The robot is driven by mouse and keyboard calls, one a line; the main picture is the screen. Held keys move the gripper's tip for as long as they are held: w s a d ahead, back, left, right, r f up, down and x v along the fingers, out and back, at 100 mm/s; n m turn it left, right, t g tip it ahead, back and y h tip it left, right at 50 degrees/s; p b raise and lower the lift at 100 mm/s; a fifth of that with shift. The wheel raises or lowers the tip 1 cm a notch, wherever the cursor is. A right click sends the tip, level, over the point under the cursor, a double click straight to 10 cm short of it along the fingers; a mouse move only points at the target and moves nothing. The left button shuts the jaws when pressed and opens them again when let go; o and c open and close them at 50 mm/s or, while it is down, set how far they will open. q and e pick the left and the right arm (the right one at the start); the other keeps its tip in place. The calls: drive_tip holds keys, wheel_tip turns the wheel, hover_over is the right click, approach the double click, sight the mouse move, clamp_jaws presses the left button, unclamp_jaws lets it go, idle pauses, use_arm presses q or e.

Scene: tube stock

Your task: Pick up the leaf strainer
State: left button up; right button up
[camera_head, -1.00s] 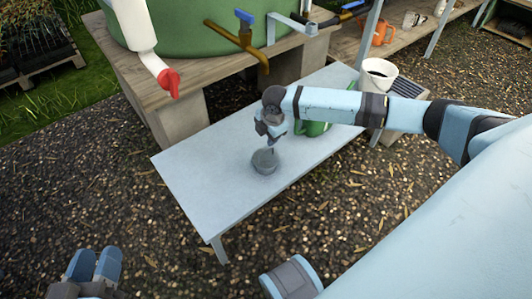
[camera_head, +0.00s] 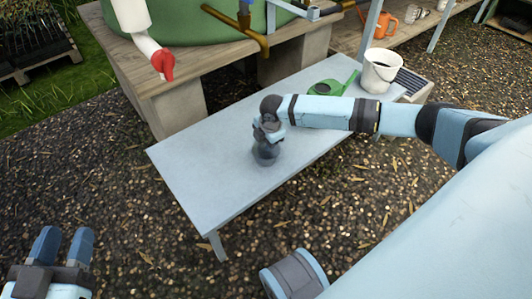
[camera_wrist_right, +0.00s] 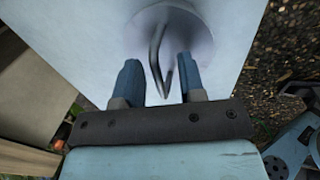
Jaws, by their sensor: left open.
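The leaf strainer (camera_head: 265,154), a small round grey piece, stands on the grey-blue table (camera_head: 210,185), partly hidden under my right gripper (camera_head: 268,139). In the right wrist view the strainer (camera_wrist_right: 188,28) is a pale round shape with a thin bent handle (camera_wrist_right: 156,55). The handle comes down between the two fingers of my right gripper (camera_wrist_right: 159,80). The fingers are apart, with gaps beside the handle. My left gripper (camera_head: 63,243) is open and empty over the gravel at the lower left, away from the table.
A green tank with a brass tap (camera_head: 240,32) and a red-tipped white pipe (camera_head: 162,62) is behind. The table's left part is clear.

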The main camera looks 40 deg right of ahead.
clamp_jaws()
